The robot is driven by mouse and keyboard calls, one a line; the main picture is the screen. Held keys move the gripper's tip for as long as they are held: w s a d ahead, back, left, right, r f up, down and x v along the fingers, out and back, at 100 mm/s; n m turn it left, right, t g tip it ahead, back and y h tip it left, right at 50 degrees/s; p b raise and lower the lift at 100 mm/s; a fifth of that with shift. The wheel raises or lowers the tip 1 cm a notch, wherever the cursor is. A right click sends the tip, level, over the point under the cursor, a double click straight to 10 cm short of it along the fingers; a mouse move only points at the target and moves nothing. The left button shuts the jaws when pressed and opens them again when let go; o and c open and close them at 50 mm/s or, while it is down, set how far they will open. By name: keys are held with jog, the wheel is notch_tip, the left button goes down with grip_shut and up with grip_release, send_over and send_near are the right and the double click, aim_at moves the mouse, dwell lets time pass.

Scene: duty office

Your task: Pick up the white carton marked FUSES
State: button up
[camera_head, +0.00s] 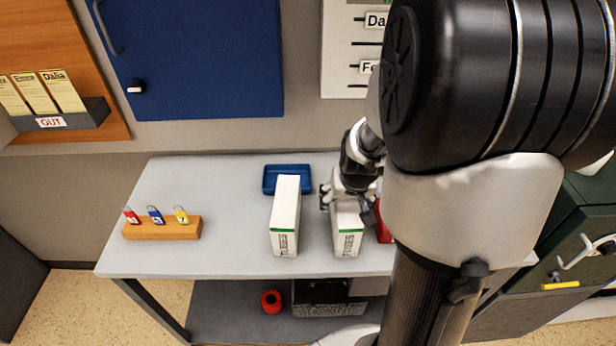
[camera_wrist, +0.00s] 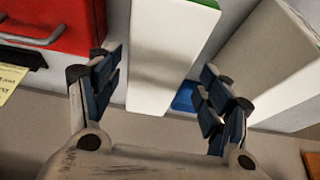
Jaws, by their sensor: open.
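The white carton marked FUSES (camera_head: 347,241) stands on the grey table, with a green band near the top of its front face. My gripper (camera_head: 347,194) is over its rear part and hides some of its top. In the wrist view, the FUSES carton (camera_wrist: 165,62) shows as a white box with a green edge. The open fingers of my gripper (camera_wrist: 162,76) appear on either side of it. I cannot tell whether they touch it. A similar white carton marked TUBES (camera_head: 284,218) stands to the left in the head view, and at right in the wrist view (camera_wrist: 262,62).
A red box (camera_wrist: 58,25) stands close on the carton's other side. A blue tray (camera_head: 270,187) lies behind the TUBES carton. A wooden block with padlocks (camera_head: 162,230) is at the table's left. The table (camera_head: 235,250) is bare between block and cartons.

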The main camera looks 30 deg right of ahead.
jog(key=shift+d+b+x, duration=0.15)
jog(key=shift+b+x, duration=0.5)
jog(key=shift+x, duration=0.85)
jog(key=shift+d+b+x, duration=0.15)
jog(key=shift+b+x, duration=0.45)
jog(key=shift+x, duration=0.95)
jog(key=shift+s+f+b, duration=0.1)
jog(key=shift+f+b, duration=0.1)
jog(key=shift+b, duration=0.1)
jog(key=shift+c, duration=0.2)
jog(key=c, duration=1.3)
